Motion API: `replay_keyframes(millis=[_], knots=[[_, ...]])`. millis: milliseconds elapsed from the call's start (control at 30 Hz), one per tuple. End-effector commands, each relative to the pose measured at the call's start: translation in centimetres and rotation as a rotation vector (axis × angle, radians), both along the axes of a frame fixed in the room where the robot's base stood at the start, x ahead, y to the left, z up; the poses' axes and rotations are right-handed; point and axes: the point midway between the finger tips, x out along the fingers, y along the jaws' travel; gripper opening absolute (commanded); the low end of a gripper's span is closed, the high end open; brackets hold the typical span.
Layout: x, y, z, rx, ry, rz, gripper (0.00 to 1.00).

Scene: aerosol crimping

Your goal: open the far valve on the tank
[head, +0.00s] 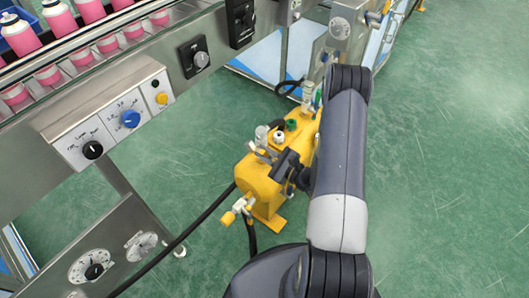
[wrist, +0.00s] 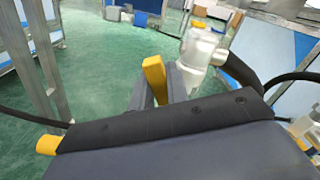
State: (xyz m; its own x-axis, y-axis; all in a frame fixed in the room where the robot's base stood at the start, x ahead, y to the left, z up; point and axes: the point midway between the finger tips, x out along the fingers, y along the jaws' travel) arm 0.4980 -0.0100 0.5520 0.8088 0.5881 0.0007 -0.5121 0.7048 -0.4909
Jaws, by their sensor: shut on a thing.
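The yellow tank (head: 262,182) stands on the green floor, partly covered by my arm in the head view. Its far valve shows in the wrist view as a pale body (wrist: 200,46) with a black hose at its right. The valve's yellow lever (wrist: 154,72) stands upright between the two grey fingers of my gripper (wrist: 158,88), which is shut on it. In the head view my arm hides the fingers and the lever. A near valve with a yellow handle (head: 229,217) sits at the tank's lower left end.
A steel machine with a control panel (head: 112,120) and pink cans (head: 62,20) fills the left of the head view. A black hose (head: 205,218) runs from the near end of the tank toward the lower left. The green floor (head: 440,150) at the right is clear.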

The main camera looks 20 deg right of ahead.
Motion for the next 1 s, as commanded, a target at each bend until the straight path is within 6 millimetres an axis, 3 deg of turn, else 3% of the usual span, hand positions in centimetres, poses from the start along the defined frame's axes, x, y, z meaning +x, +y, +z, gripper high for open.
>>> replay_keyframes(millis=[100, 133, 367, 1000], knots=[[-0.03, -0.01, -0.11, 0.000, 0.002, -0.001, 0.00], [-0.02, -0.02, -0.10, 0.000, 0.002, -0.001, 0.18], [0.01, -0.03, -0.05, -0.001, 0.001, 0.000, 0.37], [0.50, -0.34, -0.46, -0.061, -0.052, -0.004, 0.37]])
